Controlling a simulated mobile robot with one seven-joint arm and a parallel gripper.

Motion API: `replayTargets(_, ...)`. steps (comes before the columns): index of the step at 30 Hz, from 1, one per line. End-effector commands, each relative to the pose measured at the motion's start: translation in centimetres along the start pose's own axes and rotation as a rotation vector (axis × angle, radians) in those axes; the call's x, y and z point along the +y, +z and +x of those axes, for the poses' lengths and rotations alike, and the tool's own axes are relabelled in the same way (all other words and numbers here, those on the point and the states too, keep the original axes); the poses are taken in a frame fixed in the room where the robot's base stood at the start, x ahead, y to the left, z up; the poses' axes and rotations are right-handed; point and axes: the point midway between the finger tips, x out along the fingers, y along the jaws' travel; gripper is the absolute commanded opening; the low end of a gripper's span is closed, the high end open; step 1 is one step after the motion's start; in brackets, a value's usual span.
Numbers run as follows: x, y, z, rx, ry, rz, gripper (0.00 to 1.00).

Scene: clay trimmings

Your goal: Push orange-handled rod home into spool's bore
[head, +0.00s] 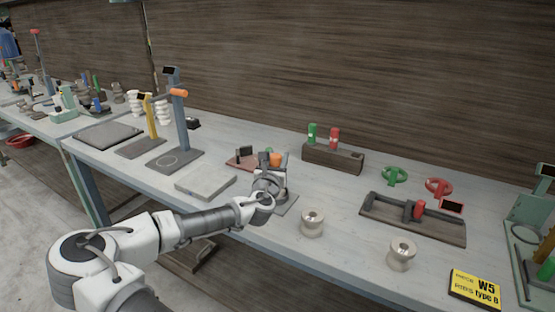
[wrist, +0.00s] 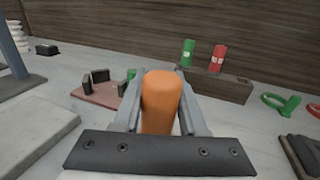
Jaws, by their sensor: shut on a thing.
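My gripper (head: 273,170) is shut on the orange handle (wrist: 161,102), which stands roughly upright between the two fingers in the wrist view. The handle's top (head: 275,159) also shows above the gripper in the head view. The rod below the handle is hidden by the gripper, so I cannot tell where its tip is. No spool shows in the wrist view.
A dark block (head: 333,158) with a green and a red cylinder stands behind. A reddish base with black posts (wrist: 105,93) is behind left. A grey slab (head: 206,181) lies left. A dark tray (head: 413,219) lies right. Bare table surrounds the nearer spool.

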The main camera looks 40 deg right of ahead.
Motion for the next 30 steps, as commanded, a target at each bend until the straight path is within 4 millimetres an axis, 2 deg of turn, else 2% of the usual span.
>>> replayTargets(1, -0.1, -0.8, -0.1, 0.015, -0.005, -0.006, 0.00)
replayTargets(10, -0.2, -0.6, -0.1, 0.015, -0.005, -0.006, 0.00)
replayTargets(30, 0.0, 3.3, 0.0, 0.004, -0.001, 0.000, 0.00)
